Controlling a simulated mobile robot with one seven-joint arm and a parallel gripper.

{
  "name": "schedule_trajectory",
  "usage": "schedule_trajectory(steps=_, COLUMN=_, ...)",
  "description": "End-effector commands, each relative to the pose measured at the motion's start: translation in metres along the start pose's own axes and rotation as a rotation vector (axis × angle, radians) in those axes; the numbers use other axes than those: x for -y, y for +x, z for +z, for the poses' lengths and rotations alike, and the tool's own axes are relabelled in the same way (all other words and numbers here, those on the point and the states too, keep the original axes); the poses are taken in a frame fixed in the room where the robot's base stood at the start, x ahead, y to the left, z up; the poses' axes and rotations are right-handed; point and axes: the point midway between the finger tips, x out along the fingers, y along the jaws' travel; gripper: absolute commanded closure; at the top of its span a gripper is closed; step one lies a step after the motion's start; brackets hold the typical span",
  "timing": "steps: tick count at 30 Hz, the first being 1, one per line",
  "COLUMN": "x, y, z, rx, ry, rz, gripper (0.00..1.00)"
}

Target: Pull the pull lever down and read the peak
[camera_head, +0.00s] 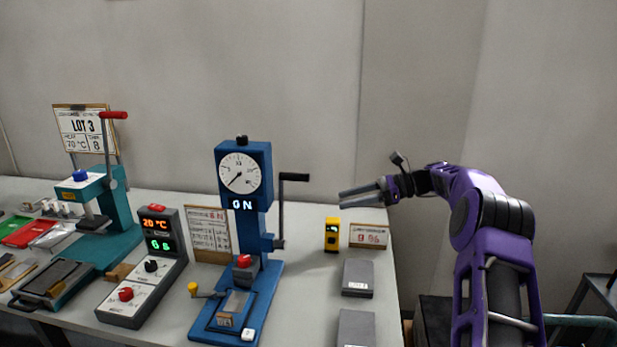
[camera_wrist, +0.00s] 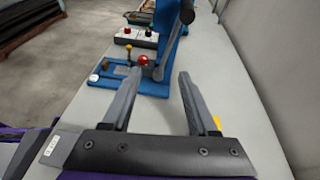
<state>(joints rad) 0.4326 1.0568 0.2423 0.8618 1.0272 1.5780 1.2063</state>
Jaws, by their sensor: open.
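The blue pull tester (camera_head: 243,230) stands mid-table with a round white dial (camera_head: 239,173) and a display reading "0 N". Its dark pull lever (camera_head: 281,210) is on the right side, with the arm upright and the black handle (camera_head: 294,177) at the top. My gripper (camera_head: 342,198) is right of the lever, apart from it, with its fingers pointing left. In the wrist view my gripper (camera_wrist: 155,78) is open and empty, with the blue tester (camera_wrist: 165,45) beyond the fingers. The lever's black handle (camera_wrist: 187,11) shows near the top there, above the right finger.
A teal press (camera_head: 110,205) with a red-handled lever and a grey control box (camera_head: 148,275) stand to the left. A yellow device (camera_head: 331,235), a small card (camera_head: 368,236) and grey blocks (camera_head: 358,278) lie right of the tester. The wall is behind.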

Motion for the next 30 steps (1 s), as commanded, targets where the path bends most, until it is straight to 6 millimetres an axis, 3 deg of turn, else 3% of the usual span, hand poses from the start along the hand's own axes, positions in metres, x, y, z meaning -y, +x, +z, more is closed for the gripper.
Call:
schedule_trajectory(steps=1, x=0.003, y=-0.018, z=0.0, rx=0.059, ry=0.046, rz=-0.013, gripper=0.41)
schedule_trajectory(steps=3, x=0.006, y=-0.037, z=0.01, rx=0.177, ry=0.131, rz=-0.027, gripper=0.41)
schedule_trajectory(steps=11, x=0.012, y=-0.041, z=0.026, rx=0.309, ry=0.225, rz=-0.039, gripper=0.41)
schedule_trajectory(steps=17, x=0.013, y=-0.015, z=0.034, rx=0.309, ry=0.226, rz=-0.037, gripper=0.41)
schedule_trajectory(steps=30, x=0.02, y=0.077, z=0.062, rx=0.307, ry=0.223, rz=-0.037, gripper=0.41)
